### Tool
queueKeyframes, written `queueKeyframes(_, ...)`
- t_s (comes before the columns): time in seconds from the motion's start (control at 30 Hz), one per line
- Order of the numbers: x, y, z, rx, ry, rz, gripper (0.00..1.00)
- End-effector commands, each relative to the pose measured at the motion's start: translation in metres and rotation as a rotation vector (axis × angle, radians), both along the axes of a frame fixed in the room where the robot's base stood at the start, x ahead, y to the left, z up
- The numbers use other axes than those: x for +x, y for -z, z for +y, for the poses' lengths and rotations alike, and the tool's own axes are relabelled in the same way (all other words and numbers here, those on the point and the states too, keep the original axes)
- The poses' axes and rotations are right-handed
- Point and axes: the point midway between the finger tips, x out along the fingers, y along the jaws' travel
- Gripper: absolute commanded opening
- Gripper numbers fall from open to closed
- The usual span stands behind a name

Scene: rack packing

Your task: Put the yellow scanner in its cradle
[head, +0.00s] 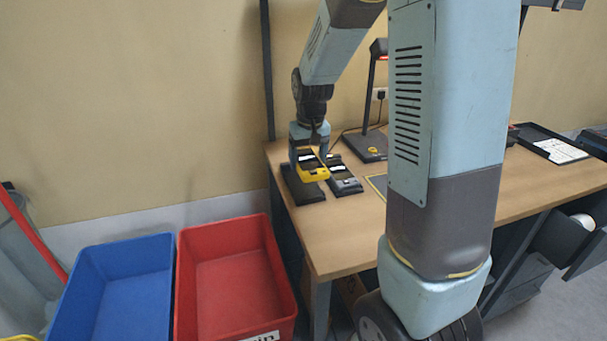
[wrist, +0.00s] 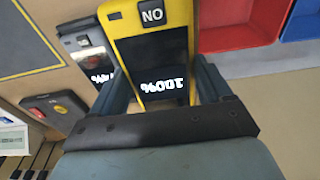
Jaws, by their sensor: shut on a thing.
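The yellow scanner (head: 314,174) is between the fingers of my gripper (head: 309,160) at the left end of the desk. In the wrist view the scanner (wrist: 150,22) shows its dark screen and a key marked NO, with my fingers closed on its two sides. A black cradle (head: 303,193) is on the desk just below and left of the scanner. I cannot tell whether the scanner touches it or is held slightly above. The cradle is partly hidden by the scanner and gripper.
A dark grey device (head: 344,180) sits close on the right; it also shows in the wrist view (wrist: 84,42). A lamp-like stand (head: 371,144) is behind. A red bin (head: 277,262) and a blue bin (head: 171,262) stand left of the desk (head: 340,235).

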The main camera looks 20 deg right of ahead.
Motion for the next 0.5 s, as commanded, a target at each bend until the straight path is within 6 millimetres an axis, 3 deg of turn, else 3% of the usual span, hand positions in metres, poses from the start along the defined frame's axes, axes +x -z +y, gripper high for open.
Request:
queueKeyframes(0.23,0.026,0.032,0.003,0.000,-0.001,0.002,0.31)
queueKeyframes(0.5,0.036,0.044,0.004,0.000,-0.001,0.000,0.31)
